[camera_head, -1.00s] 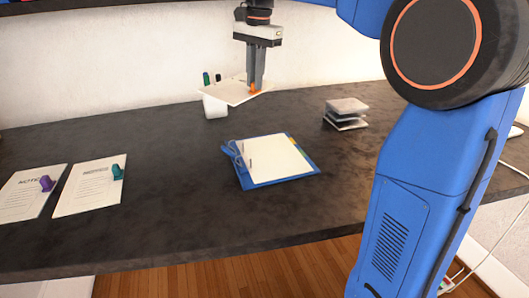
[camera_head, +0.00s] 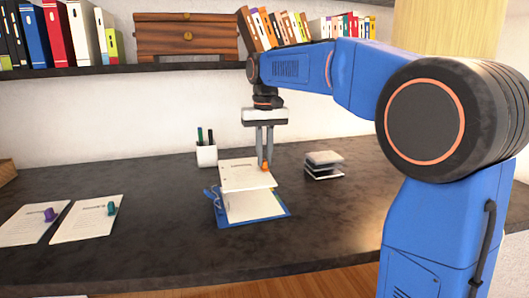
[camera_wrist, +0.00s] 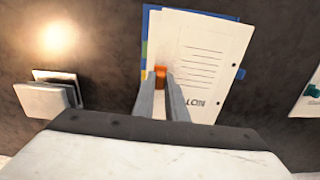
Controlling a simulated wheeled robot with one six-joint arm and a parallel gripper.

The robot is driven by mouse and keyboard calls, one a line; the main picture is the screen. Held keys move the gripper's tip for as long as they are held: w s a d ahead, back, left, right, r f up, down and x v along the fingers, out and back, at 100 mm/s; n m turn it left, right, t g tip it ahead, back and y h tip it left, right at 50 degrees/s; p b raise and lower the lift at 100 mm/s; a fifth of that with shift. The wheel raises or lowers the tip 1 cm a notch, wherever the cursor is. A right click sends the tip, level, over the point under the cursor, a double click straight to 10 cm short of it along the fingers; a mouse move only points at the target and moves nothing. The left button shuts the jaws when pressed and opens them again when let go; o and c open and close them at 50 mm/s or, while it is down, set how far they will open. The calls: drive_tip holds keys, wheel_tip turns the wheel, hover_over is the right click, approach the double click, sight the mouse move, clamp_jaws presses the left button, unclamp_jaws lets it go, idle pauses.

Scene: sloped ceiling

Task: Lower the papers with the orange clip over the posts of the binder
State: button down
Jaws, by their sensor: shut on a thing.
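My gripper (camera_head: 265,165) is shut on the orange clip (camera_head: 264,167), which is at the right edge of the papers (camera_head: 240,176). The papers are held above the back part of the open blue binder (camera_head: 219,222) and hide part of it. In the wrist view the orange clip (camera_wrist: 160,76) sits between the fingertips, and the printed papers (camera_wrist: 205,60) cover much of the binder (camera_wrist: 150,20). Metal rings or posts (camera_head: 211,195) show at the binder's left side in the head view. The exact gap between papers and binder cannot be told.
Two notice sheets with a purple clip (camera_head: 50,214) and a teal clip (camera_head: 111,208) lie at the left. A white pen cup (camera_head: 207,156) stands behind. A stacked tray (camera_head: 324,164) stands right of the binder. A shelf (camera_head: 130,65) with books hangs above.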

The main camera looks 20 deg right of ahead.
drive_tip(key=shift+s+d+f, duration=0.1)
drive_tip(key=shift+s+d, duration=0.05)
drive_tip(key=shift+s, duration=0.1)
drive_tip(key=shift+f, duration=0.25)
hover_over(266, 197)
drive_tip(key=shift+f, duration=3.85)
drive_tip(key=shift+f, duration=0.2)
drive_tip(key=c, duration=1.7)
unclamp_jaws()
wheel_tip(266, 197, up, 17)
drive_tip(key=shift+r, duration=0.2)
